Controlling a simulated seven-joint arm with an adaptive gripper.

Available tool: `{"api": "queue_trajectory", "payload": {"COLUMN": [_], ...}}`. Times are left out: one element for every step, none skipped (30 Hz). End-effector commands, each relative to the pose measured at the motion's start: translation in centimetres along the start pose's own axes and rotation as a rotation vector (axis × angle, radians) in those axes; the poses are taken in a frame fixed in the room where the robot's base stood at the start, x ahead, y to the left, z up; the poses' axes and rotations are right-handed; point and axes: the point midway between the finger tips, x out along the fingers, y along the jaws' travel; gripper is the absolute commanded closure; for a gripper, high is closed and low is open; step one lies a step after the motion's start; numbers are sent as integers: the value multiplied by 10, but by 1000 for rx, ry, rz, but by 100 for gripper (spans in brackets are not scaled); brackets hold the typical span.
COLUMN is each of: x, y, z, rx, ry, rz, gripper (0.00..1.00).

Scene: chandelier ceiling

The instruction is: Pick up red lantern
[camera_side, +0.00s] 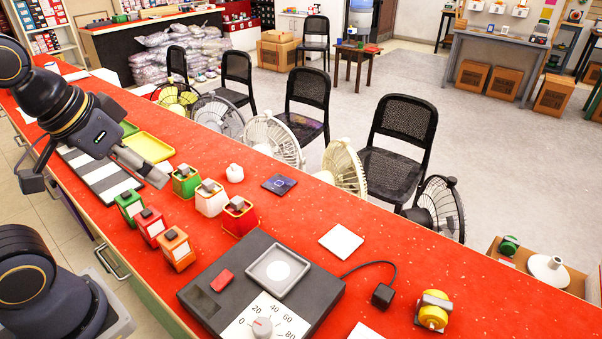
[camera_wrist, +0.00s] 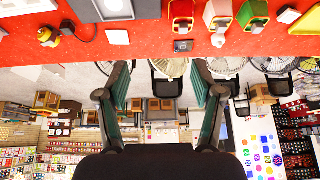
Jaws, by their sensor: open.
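Several small lantern-like boxes stand on the red counter. A red one (camera_side: 151,226) is in the front row, between a green one (camera_side: 130,207) and an orange one (camera_side: 177,248). Another red one (camera_side: 240,216) with yellow edges is in the back row, beside a white and red one (camera_side: 210,197) and a green one (camera_side: 185,181). A red one shows at the top of the wrist view (camera_wrist: 183,12), partly cut off. My gripper (camera_side: 150,172) is raised left of the boxes, apart from them. In the wrist view its fingers (camera_wrist: 160,72) are spread and empty.
A grey scale (camera_side: 215,305) stands right of the lanterns. A dark card (camera_side: 279,184), white tile (camera_side: 341,242) and small white object (camera_side: 234,173) lie behind them. A yellow tray (camera_side: 149,147) is at the left. Fans (camera_side: 345,167) and chairs (camera_side: 395,178) line the far edge.

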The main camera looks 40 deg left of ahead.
Motion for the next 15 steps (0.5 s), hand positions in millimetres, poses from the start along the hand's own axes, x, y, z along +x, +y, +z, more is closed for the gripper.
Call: {"api": "queue_trajectory", "payload": {"x": [0, 0, 0, 0, 0, 0, 0, 0, 0, 0, 0, 0, 0, 0, 0], "y": [0, 0, 0, 0, 0, 0, 0, 0, 0, 0, 0, 0, 0, 0, 0], "z": [0, 0, 0, 0, 0, 0, 0, 0, 0, 0, 0, 0, 0, 0, 0], "rx": [0, 0, 0, 0, 0, 0, 0, 0, 0, 0, 0, 0, 2, 8, 23], "ry": [0, 0, 0, 0, 0, 0, 0, 0, 0, 0, 0, 0, 0, 0, 1], "rz": [0, 0, 0, 0, 0, 0, 0, 0, 0, 0, 0, 0, 0, 0, 0], "gripper": [25, 21, 17, 14, 12, 12, 12, 12, 12, 12, 12, 12, 12, 12, 12]}}
